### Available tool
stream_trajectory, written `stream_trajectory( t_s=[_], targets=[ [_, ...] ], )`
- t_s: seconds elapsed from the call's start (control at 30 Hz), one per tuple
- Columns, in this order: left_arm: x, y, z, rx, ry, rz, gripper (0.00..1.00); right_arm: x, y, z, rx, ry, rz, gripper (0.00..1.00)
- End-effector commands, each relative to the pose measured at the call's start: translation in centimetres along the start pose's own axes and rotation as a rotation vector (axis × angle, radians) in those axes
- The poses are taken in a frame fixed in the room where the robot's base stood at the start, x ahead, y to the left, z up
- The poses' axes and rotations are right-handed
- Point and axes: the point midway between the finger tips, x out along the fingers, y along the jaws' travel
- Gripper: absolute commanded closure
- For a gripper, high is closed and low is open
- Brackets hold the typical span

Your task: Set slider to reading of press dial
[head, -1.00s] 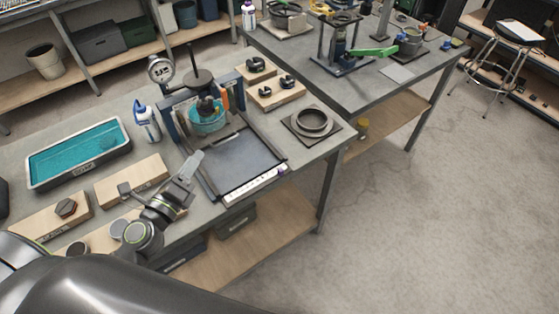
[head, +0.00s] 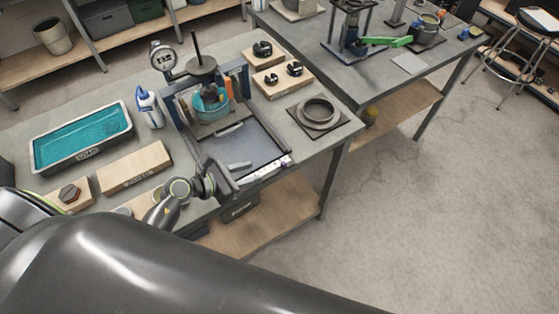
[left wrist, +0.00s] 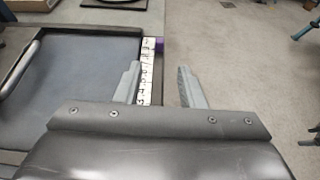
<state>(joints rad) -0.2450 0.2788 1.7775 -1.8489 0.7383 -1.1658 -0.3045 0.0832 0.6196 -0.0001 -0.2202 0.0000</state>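The press (head: 210,97) stands on the near bench with a round dial (head: 163,56) on its upper left; its reading is too small to make out surely. A white marked scale strip (head: 265,172) runs along the front edge of the press's dark tray, with a small purple piece (head: 287,161), apparently the slider, near its right end. My left gripper (head: 241,176) is over the strip's left part, to the left of the purple piece. My right gripper is not seen.
A teal-filled tray (head: 80,139), a blue-white bottle (head: 149,108) and wooden blocks (head: 134,166) lie left of the press. A ring on a dark plate (head: 318,113) is to its right. A second bench stands behind; open floor (head: 430,220) lies to the right.

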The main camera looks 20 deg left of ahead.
Motion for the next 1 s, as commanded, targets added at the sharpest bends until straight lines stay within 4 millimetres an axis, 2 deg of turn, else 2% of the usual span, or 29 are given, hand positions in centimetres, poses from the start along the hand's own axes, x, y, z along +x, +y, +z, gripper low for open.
stream_trajectory(
  t_s=[0.3,0.5,0.7,1.0],
  targets=[
    [6.1,0.0,0.2,-0.003,-0.002,0.001,0.65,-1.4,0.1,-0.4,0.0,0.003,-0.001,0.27],
    [9.1,0.0,0.1,-0.002,-0.001,0.001,0.65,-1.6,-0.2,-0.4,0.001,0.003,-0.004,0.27],
    [10.8,0.1,0.0,-0.001,-0.001,0.003,0.65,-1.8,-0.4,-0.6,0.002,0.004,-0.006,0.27],
    [11.2,0.1,0.0,-0.001,0.0,0.003,0.65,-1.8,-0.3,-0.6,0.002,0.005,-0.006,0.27]
  ],
)
